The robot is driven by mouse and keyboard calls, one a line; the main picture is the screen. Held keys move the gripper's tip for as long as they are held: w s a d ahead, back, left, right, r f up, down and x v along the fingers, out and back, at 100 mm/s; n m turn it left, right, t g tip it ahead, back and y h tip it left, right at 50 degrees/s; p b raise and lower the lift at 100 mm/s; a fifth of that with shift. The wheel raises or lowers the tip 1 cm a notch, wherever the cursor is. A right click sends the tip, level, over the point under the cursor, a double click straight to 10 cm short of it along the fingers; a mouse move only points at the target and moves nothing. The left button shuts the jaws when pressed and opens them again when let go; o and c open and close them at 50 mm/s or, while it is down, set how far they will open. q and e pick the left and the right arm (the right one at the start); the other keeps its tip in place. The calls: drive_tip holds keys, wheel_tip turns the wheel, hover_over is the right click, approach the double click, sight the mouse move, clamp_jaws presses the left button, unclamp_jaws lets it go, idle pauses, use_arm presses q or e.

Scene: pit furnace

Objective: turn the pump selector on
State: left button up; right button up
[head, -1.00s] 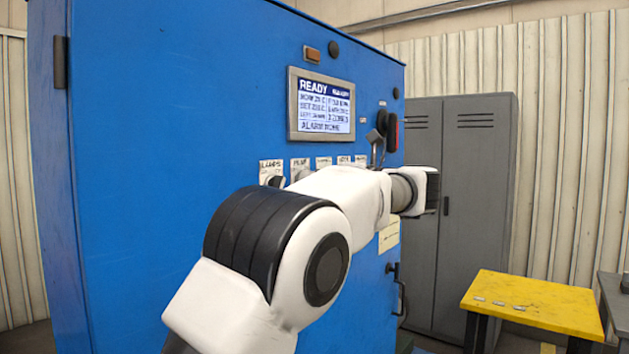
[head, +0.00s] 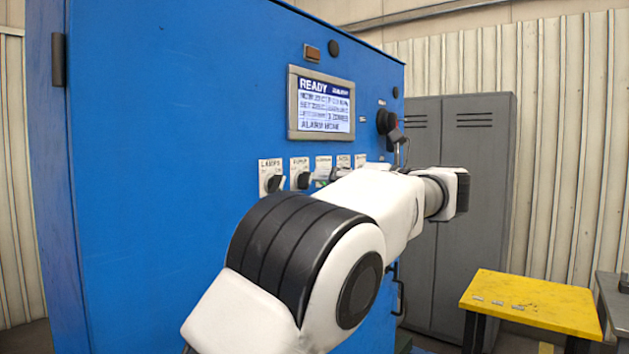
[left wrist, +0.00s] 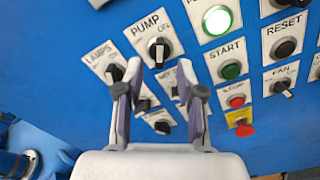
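The pump selector (head: 302,180) is a black knob on a white label marked PUMP, on the blue cabinet front. In the left wrist view the pump selector (left wrist: 159,52) shows just beyond and between the fingertips. Its bar looks roughly upright in that picture; I cannot tell for sure which setting it points to. My left gripper (left wrist: 161,80) is open, with its two fingers apart and nothing between them. I see no contact with the knob. In the head view my left arm hides most of this gripper. My right gripper is not in view.
The lamps selector (head: 273,184) sits left of the pump selector. The display (head: 322,103) reads READY. A yellow table (head: 535,303) stands at the right.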

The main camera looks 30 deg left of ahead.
use_arm(q)
drive_tip(key=d, duration=0.7)
drive_tip(key=shift+s, duration=0.25)
